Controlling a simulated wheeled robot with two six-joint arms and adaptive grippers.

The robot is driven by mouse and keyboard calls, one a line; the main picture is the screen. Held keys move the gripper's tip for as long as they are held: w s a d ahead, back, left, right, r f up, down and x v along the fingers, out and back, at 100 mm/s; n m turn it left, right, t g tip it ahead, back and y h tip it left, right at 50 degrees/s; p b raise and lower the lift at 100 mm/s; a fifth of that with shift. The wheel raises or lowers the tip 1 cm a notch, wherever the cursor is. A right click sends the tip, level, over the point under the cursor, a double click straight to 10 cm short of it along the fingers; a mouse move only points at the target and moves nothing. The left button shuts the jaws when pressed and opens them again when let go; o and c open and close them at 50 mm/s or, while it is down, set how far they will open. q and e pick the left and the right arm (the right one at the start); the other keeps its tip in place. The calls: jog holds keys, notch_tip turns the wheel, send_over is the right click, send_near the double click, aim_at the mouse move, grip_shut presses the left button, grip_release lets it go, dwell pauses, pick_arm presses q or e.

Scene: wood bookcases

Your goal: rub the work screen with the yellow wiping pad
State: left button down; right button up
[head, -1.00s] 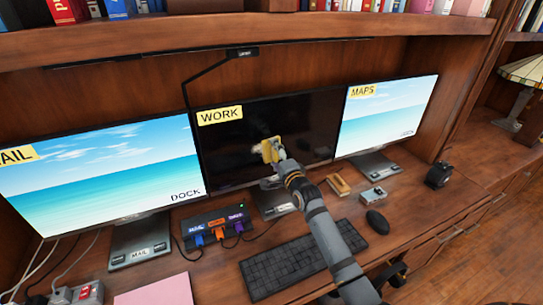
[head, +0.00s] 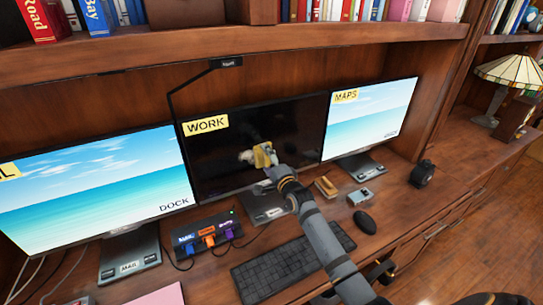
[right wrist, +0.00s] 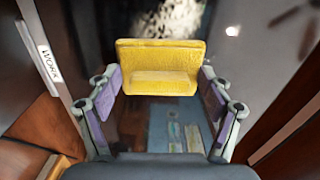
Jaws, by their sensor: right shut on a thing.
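The work screen (head: 295,122) is the dark middle monitor, with a yellow WORK label at its upper left. A pale smudge (head: 245,157) shows on its lower middle, and a pale patch also shows behind the pad in the right wrist view. The yellow wiping pad (head: 261,155) is in front of the screen, just right of the smudge. My right gripper (head: 270,168) is shut on it; in the right wrist view the pad (right wrist: 160,62) sits between the fingers. I cannot tell whether the pad touches the glass. My left gripper is not in view.
The mail monitor (head: 90,195) stands left and the maps monitor (head: 370,118) right. A dock (head: 207,234) with coloured plugs, a keyboard (head: 292,262) and a mouse (head: 364,221) lie on the desk below. A thin-armed lamp bar (head: 190,85) reaches over the work screen.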

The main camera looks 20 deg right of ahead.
aim_at(239, 161)
jog(key=shift+a+r, duration=0.2)
jog(key=shift+a, duration=0.35)
jog(key=shift+a+f, duration=0.15)
jog(key=shift+a, duration=0.25)
jog(key=shift+a+p, duration=0.95)
jog(key=shift+p, duration=0.15)
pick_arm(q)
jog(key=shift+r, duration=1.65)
pick_arm(e)
jog(key=shift+s+a, duration=0.1)
jog(key=shift+a, duration=0.65)
pick_arm(q)
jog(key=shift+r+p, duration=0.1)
jog(key=shift+p, duration=0.2)
pick_arm(e)
jog(key=shift+a, duration=0.1)
jog(key=shift+a+p, duration=0.75)
jog(key=shift+a, duration=0.75)
jog(key=shift+s+a, duration=0.1)
jog(key=shift+a, duration=0.1)
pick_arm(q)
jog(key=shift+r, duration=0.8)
